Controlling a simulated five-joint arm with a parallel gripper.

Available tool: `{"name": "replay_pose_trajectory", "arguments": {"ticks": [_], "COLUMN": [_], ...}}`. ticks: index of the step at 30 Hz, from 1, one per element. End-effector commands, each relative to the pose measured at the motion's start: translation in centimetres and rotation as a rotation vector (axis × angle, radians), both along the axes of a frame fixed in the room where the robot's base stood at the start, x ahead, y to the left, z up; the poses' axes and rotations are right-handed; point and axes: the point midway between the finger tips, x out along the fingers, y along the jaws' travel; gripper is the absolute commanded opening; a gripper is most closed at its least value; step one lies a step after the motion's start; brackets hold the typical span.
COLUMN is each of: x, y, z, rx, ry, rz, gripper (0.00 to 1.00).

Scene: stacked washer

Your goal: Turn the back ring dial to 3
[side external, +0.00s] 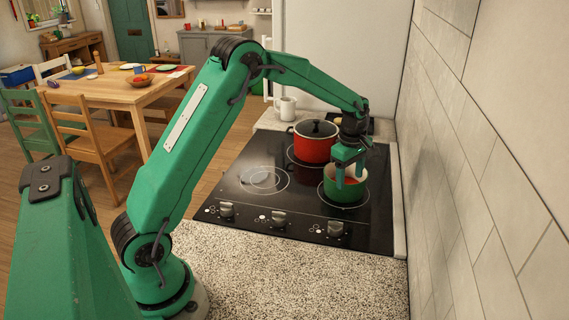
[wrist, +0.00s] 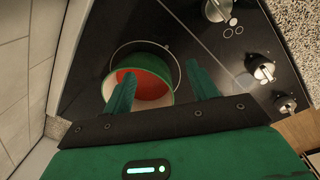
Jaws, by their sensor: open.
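The black hob (side external: 235,195) has three grey dials along its front edge: left (side external: 226,209), middle (side external: 278,218) and right (side external: 335,228). The wrist view shows dials at top (wrist: 218,10), middle (wrist: 264,72) and bottom (wrist: 285,104). The marks beside the dials are too small to read, so I cannot tell which one serves the back ring or its setting. My gripper (side external: 349,174) is open above the green pot, behind the right dial and apart from all dials.
The green pot (side external: 345,196) with a red inside stands on the right ring. A red lidded pot (side external: 313,148) stands on the back ring. The left ring (side external: 264,180) is bare. A tiled wall (side external: 465,150) rises at right. A white mug (side external: 286,107) stands behind the hob.

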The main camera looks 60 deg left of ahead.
Motion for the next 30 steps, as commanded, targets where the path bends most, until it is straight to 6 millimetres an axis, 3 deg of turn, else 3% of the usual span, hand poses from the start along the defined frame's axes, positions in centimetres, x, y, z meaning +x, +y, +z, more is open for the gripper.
{"name": "replay_pose_trajectory", "arguments": {"ticks": [6, 12, 23, 30], "x": [-4.2, -6.9, -7.7, -7.8], "y": [-3.3, -4.9, -5.4, -5.4], "z": [-0.6, -1.0, -1.2, -2.5], "rx": [-0.019, -0.018, -0.016, -0.016], "ry": [0.07, 0.113, 0.125, 0.128], "rz": [0.244, 0.402, 0.454, 0.453], "gripper": [0.58, 0.58, 0.58, 0.58]}}
